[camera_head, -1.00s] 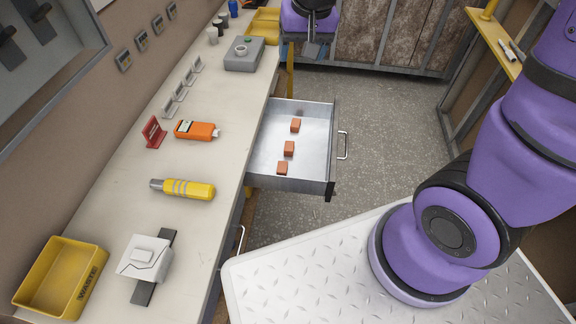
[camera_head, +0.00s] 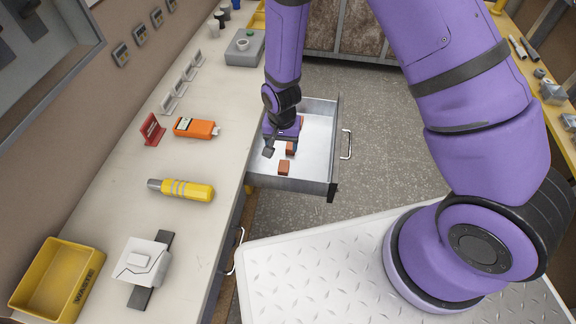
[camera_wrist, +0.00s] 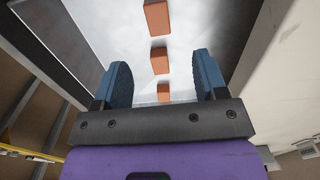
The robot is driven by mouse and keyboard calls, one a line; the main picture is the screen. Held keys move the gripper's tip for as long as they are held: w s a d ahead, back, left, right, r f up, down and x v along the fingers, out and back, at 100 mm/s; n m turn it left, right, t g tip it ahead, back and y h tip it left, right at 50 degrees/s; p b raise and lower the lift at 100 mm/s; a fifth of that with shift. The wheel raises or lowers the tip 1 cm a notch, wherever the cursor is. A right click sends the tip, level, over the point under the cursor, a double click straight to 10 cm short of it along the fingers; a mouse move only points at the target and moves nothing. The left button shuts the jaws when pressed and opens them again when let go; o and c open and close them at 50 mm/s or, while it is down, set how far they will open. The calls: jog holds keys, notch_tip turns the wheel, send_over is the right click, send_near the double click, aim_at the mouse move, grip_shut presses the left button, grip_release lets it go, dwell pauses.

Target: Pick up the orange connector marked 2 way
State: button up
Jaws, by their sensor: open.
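Three small orange connectors lie in a row in an open metal drawer (camera_head: 318,178). In the head view, the near one (camera_head: 284,168) and middle one (camera_head: 290,148) show; the far one (camera_head: 301,120) is mostly hidden behind my gripper (camera_head: 281,146). No marking is readable, so I cannot tell which is 2 way. In the wrist view, one connector (camera_wrist: 157,18) is beyond the fingertips, another (camera_wrist: 160,60) shows between the tips, and a third (camera_wrist: 163,91) is partly hidden by the gripper body. My gripper (camera_wrist: 161,62) is open and empty, pointing down over the drawer.
The workbench (camera_head: 205,230) at left holds an orange device (camera_head: 194,128), a yellow-handled tool (camera_head: 186,190), a white device (camera_head: 140,262) and a yellow bin (camera_head: 55,280). Floor beyond the drawer is clear.

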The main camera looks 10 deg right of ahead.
jog(key=shift+s+f, duration=0.15)
jog(key=shift+f, duration=0.65)
send_over(284, 166)
notch_tip(284, 166, down, 5)
jog(key=shift+s+a+r, duration=0.1)
jog(key=shift+w+f, duration=0.2)
jog(key=shift+f, duration=2.6)
jog(key=c, duration=1.1)
jog(key=shift+r, duration=0.15)
